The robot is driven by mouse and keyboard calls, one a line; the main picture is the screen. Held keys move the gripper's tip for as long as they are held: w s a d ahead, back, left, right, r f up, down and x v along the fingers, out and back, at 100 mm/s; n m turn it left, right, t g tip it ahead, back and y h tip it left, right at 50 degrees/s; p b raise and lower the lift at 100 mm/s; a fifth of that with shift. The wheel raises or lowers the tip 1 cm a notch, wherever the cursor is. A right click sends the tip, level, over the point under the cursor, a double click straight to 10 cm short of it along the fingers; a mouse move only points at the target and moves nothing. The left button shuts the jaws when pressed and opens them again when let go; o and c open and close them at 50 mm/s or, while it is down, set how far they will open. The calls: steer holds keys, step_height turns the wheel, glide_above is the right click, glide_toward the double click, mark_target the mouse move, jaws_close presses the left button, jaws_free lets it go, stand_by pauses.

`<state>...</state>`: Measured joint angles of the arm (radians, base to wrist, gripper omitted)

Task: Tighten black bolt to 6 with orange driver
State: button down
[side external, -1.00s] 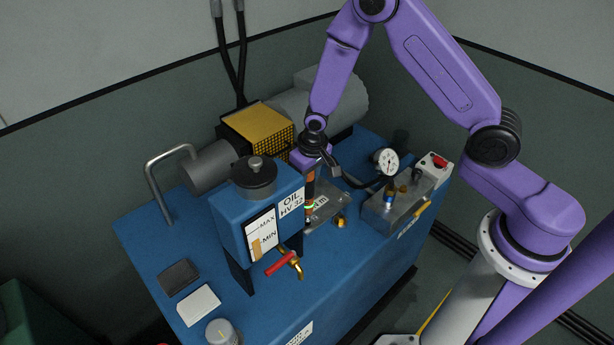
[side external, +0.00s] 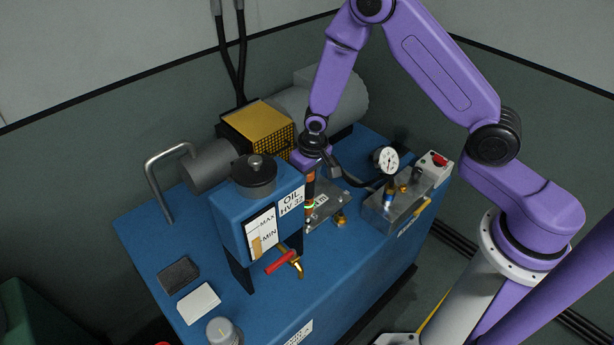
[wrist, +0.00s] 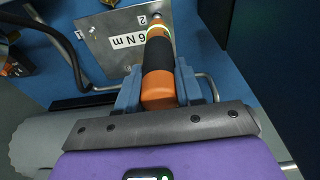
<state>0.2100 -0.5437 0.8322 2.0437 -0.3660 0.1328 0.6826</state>
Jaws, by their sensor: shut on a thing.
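My gripper (wrist: 160,92) is shut on the orange driver (wrist: 159,88), around the lower part of its orange-and-black handle in the wrist view. The driver (side external: 309,188) also shows in the side view, held roughly upright below my wrist, with a bright pale-green ring near its lower end. Its tip points at the far part of a grey metal plate (wrist: 105,42) marked "6 Nm" and "2". The plate (side external: 327,207) lies beside the oil tank in the side view. The black bolt is not clearly seen; whether the tip is seated on it I cannot tell.
The blue oil tank (side external: 230,225) with its red-handled tap (side external: 281,262) stands close left of the driver. A pressure gauge (side external: 386,160) and metal valve block (side external: 393,212) are to the right. A yellow mesh guard (side external: 258,128) is behind. A black hose (wrist: 55,40) runs near the plate.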

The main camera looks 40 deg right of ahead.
steer(key=shift+f, duration=0.55)
stand_by(1.1)
steer(key=shift+r, duration=0.15)
stand_by(0.4)
steer(key=shift+r, duration=3.45)
steer(key=shift+w, duration=0.1)
